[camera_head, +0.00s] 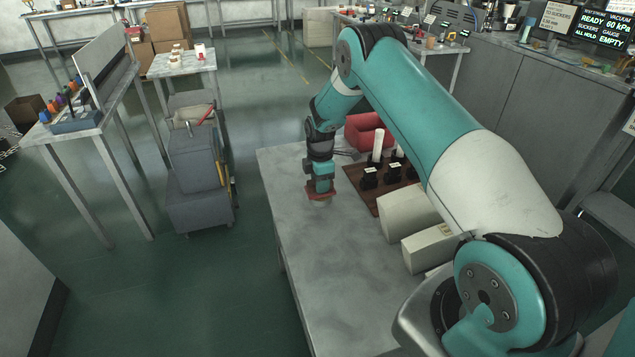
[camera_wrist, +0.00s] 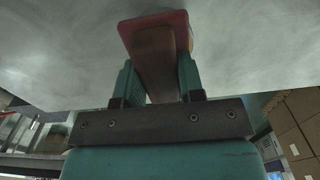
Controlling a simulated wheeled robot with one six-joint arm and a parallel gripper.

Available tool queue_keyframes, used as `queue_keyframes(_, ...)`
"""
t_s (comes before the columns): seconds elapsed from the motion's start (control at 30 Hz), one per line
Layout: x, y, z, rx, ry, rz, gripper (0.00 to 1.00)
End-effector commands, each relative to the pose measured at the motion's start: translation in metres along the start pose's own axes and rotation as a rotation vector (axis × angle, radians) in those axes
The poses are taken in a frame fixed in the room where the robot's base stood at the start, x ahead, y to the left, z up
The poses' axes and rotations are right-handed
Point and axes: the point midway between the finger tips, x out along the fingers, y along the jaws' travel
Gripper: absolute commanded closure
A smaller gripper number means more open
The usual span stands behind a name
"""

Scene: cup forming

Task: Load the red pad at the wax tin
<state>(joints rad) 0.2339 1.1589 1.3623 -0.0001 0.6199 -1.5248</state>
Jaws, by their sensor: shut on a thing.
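My gripper (camera_head: 320,178) points down over the grey table, low near its left side. In the wrist view my gripper (camera_wrist: 158,80) has its two teal fingers closed on the brown handle (camera_wrist: 157,60) of the red pad (camera_wrist: 151,20). The red pad also shows just under the fingers in the head view (camera_head: 316,194). A small pale round thing, seemingly the wax tin (camera_head: 320,204), shows directly below the pad. The pad and gripper hide most of it. I cannot tell whether pad and tin touch.
A brown board (camera_head: 388,201) with black holders and white cylinders lies right of my gripper. A red bin (camera_head: 364,131) stands behind it. Two off-white boxes (camera_head: 404,214) (camera_head: 428,248) stand nearer on the right. The table's (camera_head: 325,265) front left is clear.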

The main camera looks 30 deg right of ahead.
Motion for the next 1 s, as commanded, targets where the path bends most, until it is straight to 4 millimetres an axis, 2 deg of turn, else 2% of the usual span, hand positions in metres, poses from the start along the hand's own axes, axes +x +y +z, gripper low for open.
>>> queue_keyframes(1.0, 0.0069, 0.0000, 0.0001, 0.000, 0.000, 0.000, 0.83)
